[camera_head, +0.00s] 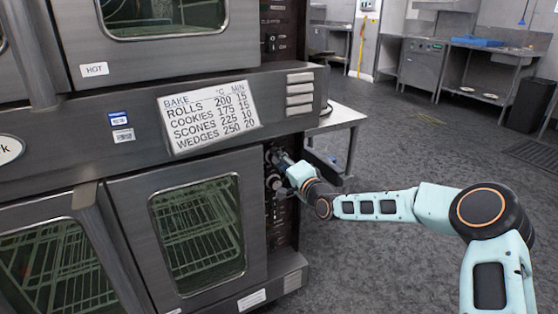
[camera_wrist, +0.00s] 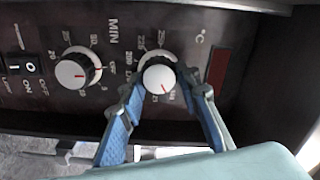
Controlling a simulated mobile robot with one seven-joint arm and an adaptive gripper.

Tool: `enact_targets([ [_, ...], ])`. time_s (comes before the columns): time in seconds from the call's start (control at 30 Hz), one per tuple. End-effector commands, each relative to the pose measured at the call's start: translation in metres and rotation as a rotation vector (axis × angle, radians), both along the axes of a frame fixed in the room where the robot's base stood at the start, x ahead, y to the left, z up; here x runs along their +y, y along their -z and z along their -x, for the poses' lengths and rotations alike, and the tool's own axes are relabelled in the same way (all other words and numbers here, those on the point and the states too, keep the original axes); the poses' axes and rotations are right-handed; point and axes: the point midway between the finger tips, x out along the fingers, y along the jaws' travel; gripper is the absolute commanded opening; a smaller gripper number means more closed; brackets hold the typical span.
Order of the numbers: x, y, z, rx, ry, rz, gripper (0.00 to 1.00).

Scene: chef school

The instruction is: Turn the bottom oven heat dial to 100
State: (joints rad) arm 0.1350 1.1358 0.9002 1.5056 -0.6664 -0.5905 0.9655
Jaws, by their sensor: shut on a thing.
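The bottom oven's heat dial (camera_wrist: 158,79) is a white-faced round knob with a red pointer line, beside a °C mark on a dark panel in the wrist view. My gripper (camera_wrist: 161,92) has its two blue-padded fingers on either side of this dial, shut on it. The red line points toward the lower right of that picture; the number it meets is too small to read surely. In the head view my gripper (camera_head: 285,162) reaches the bottom oven's side panel (camera_head: 283,222) and covers the heat dial.
The bottom oven door (camera_head: 252,220) is closed. A bake chart (camera_head: 208,115) hangs above it. Open floor lies to the right.

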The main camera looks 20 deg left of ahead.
Motion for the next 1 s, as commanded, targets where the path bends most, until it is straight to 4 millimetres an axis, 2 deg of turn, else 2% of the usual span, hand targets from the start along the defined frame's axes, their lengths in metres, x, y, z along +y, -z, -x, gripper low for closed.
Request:
enact_targets([
  [0.2, 0.0, 0.001, 0.001, 0.002, -0.001, 0.002, 0.06],
  [0.23, 0.0, 0.001, 0.001, 0.002, -0.001, 0.002, 0.31],
  [0.4, 0.0, 0.001, 0.0, 0.0, -0.001, 0.002, 0.48],
  [0.77, -0.003, 0.0, 0.003, -0.001, 0.0, 0.001, 0.48],
  [1.0, -0.027, 0.0, 0.022, 0.001, 0.001, 0.001, 0.48],
])
